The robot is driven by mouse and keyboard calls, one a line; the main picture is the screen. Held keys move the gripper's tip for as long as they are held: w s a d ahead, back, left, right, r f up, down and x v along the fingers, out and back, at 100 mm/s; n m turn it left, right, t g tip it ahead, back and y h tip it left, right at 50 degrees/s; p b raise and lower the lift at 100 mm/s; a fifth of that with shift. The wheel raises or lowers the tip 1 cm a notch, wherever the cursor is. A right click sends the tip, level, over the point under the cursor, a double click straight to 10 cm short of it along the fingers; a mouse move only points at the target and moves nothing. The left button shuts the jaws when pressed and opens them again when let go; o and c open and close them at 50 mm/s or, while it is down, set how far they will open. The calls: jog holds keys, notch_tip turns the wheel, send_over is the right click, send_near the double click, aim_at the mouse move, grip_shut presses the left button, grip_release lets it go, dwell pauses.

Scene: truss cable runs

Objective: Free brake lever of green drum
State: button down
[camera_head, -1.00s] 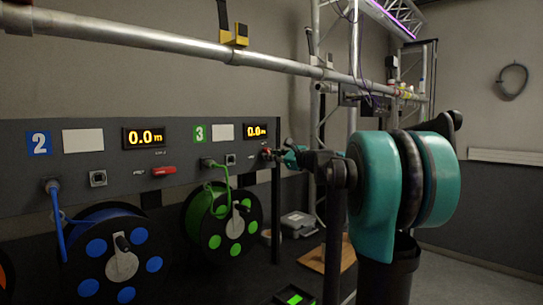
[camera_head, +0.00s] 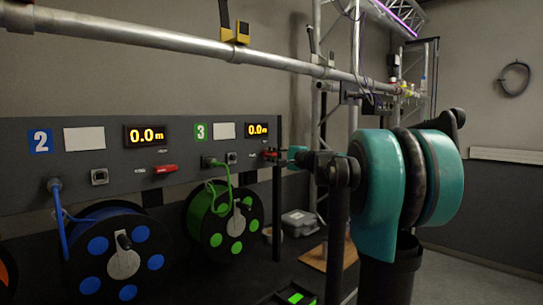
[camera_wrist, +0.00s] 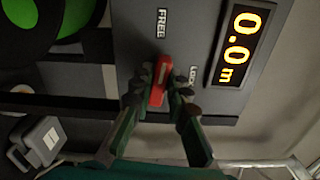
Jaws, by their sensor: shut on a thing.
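The red brake lever (camera_wrist: 161,78) of the green drum sits on the dark panel, between the fingertips of my gripper (camera_wrist: 158,100) in the wrist view. My gripper is shut on it. The lever lies nearly in line with the FREE label (camera_wrist: 163,22), with the LOCK label (camera_wrist: 193,75) off to its side. In the head view the lever (camera_head: 270,154) is small, at the panel's right end, with my gripper (camera_head: 280,155) at it. The green drum (camera_head: 225,222) hangs below, its green cable (camera_head: 219,172) running up to the panel.
A 0.0 m display (camera_wrist: 240,45) is beside the lever. The blue drum (camera_head: 115,250) with its own red lever (camera_head: 164,170) is to the left. A metal pipe (camera_head: 170,40) crosses above the panel. A grey case (camera_head: 300,222) stands behind the dark post (camera_head: 277,215).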

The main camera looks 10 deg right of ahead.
jog(key=shift+f+n, duration=0.1)
jog(key=shift+n, duration=0.7)
jog(key=c, duration=1.5)
grip_release()
jog(key=v, duration=1.2)
